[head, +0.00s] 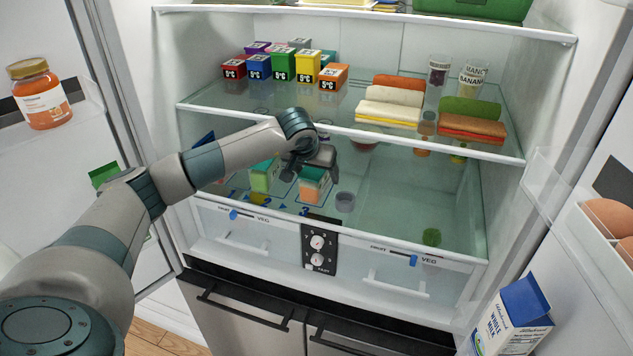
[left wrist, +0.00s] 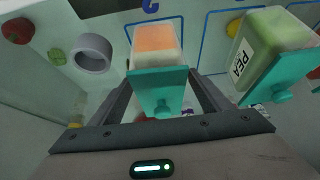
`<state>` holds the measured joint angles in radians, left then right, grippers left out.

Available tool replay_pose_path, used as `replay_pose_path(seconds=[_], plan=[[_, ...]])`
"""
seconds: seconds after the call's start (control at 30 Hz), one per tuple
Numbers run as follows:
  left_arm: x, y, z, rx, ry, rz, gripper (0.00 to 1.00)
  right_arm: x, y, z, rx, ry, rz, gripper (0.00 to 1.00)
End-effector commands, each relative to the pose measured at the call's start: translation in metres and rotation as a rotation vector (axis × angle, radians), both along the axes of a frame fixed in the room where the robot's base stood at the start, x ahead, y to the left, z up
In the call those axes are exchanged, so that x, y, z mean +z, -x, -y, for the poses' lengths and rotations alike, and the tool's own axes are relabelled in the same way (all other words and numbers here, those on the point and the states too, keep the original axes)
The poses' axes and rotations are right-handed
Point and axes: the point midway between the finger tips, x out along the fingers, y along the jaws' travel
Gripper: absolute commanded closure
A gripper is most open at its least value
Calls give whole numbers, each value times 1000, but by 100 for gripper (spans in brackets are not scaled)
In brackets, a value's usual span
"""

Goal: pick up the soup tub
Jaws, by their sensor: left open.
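In the head view, an orange tub (head: 313,188) stands on the lower glass shelf near the mark 3, and a green tub (head: 262,179) stands to its left. In the left wrist view, the orange tub (left wrist: 157,42) has a teal tabbed lid, and the green tub (left wrist: 270,45) beside it carries a PEA label. My left gripper (head: 310,170) is above and behind the orange tub in the head view. Its open fingers (left wrist: 160,92) lie to either side of the orange tub's lid in the wrist view. My right gripper is not in view.
A grey ring or cup (head: 345,202) stands right of the orange tub. The upper glass shelf (head: 340,128) runs close above my wrist, holding coloured boxes (head: 283,66) and folded items (head: 393,103). The lower shelf's right side is mostly clear.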

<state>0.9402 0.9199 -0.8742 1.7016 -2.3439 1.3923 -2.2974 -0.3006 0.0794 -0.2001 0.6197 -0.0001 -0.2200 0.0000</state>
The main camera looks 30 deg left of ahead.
Motion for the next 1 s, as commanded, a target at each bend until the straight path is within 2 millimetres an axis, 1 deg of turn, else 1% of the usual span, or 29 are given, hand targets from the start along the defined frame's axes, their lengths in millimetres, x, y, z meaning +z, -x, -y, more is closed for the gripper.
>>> replay_pose_path(seconds=[0.23, 0.27, 0.3, 0.37, 0.4, 0.47, 0.5, 0.83, 1.0], plan=[[0, 0, 0, 0, 0, 0, 29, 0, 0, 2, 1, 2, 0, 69], [0, 0, 0, 0, 0, 0, 32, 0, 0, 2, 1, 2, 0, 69], [0, 0, 0, 0, 0, 0, 41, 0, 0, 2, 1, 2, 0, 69], [0, 0, 0, 0, 0, 0, 55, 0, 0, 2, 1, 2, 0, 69], [0, 0, 0, 0, 0, 0, 65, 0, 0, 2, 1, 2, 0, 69], [0, 0, 0, 0, 0, 0, 79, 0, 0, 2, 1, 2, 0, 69], [0, 0, 0, 0, 0, 0, 89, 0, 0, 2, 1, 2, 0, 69], [3, 1, 0, 0, 1, 3, 89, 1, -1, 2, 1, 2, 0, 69], [12, 7, 2, -1, 0, 4, 89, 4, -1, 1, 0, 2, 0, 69]])
